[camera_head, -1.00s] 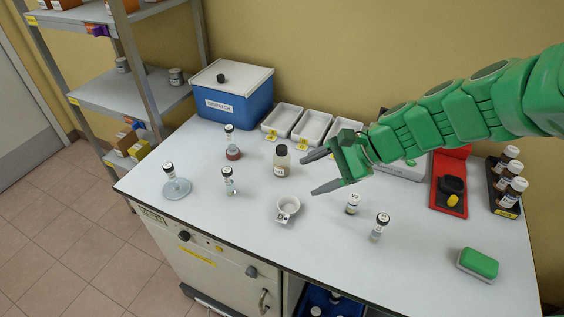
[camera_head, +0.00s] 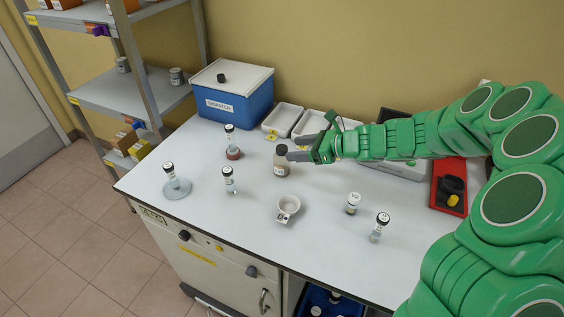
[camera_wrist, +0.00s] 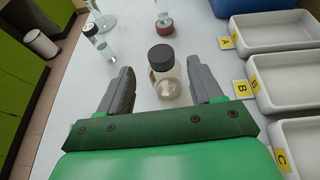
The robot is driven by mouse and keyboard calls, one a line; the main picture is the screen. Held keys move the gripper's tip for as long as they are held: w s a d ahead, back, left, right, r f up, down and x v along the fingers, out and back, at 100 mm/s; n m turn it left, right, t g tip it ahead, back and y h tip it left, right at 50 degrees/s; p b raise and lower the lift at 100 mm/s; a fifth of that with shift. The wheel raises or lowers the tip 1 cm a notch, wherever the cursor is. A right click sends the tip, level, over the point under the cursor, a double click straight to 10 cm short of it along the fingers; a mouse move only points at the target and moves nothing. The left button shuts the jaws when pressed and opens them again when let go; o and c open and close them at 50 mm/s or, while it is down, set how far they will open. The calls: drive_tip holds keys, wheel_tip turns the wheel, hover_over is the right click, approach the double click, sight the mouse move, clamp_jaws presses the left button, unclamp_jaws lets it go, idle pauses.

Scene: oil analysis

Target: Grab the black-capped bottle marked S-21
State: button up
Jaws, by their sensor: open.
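A clear bottle with a black cap (camera_head: 282,168) stands upright near the middle of the bench. It also shows in the wrist view (camera_wrist: 165,84), with a little pale content. Its label is too small to read, so I cannot tell whether it says S-21. My gripper (camera_head: 293,153) is open, its fingers pointing at this bottle from the right. In the wrist view the bottle stands between and slightly beyond the fingertips; contact is not visible. Smaller black-capped vials stand at the left (camera_head: 229,180), on a round pale dish (camera_head: 178,191), and on a red-brown base (camera_head: 233,154).
A blue dispatch box (camera_head: 235,110) and white trays (camera_head: 284,119) stand behind. My arm hides the right end.

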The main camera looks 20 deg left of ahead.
sight(282, 160)
drive_tip(key=shift+w+x, duration=0.2)
drive_tip(key=shift+x, duration=3.7)
drive_tip(key=shift+c, duration=0.4)
drive_tip(key=shift+s, duration=0.1)
drive_tip(key=c, duration=1)
drive_tip(key=shift+c, duration=0.2)
